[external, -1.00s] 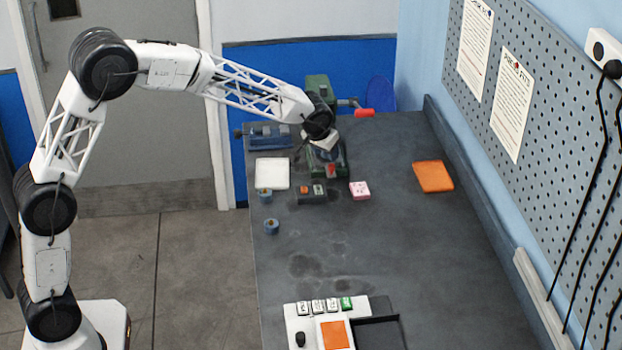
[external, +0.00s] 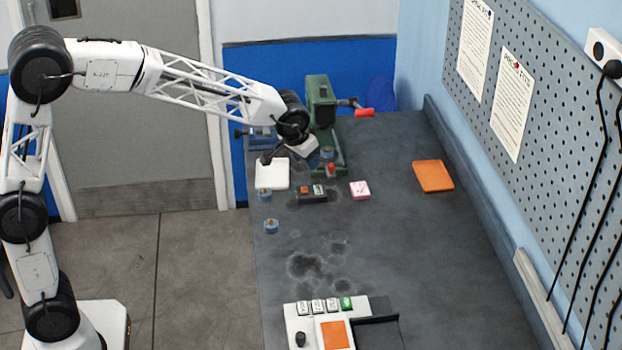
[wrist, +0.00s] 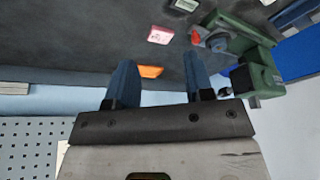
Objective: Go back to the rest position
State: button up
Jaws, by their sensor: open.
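My gripper (wrist: 158,85) is open and empty in the wrist view, its two blue fingers apart with only bench and background between them. In the external view my arm reaches over the far end of the bench. The press also shows at the right of the wrist view (wrist: 245,50), beyond the right finger. I see no contact with it.
The dark bench (external: 390,250) holds a white pad (external: 272,173), small blue cylinders (external: 271,226), a small block holder (external: 312,196), a pink block (external: 359,190) and an orange pad (external: 433,176). A white station (external: 318,308) is at the front. The middle is clear.

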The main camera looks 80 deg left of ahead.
jog(key=s+d+r+m+h, duration=0.1)
jog(key=s+d+r+m, duration=0.15)
jog(key=s+d, duration=0.65)
jog(key=s+d+r+m, duration=0.1)
jog(key=s+d+r, duration=0.3)
jog(key=s+d, duration=0.55)
jog(key=s+d+f+m, duration=0.2)
jog(key=s+d, duration=0.3)
jog(key=s, duration=0.7)
jog(key=s+d+f+m+h, duration=0.1)
jog(key=s+d, duration=0.5)
jog(key=s, duration=0.6)
jog(key=shift+f+m+g+h, duration=0.3)
jog(key=shift+f+m, duration=0.05)
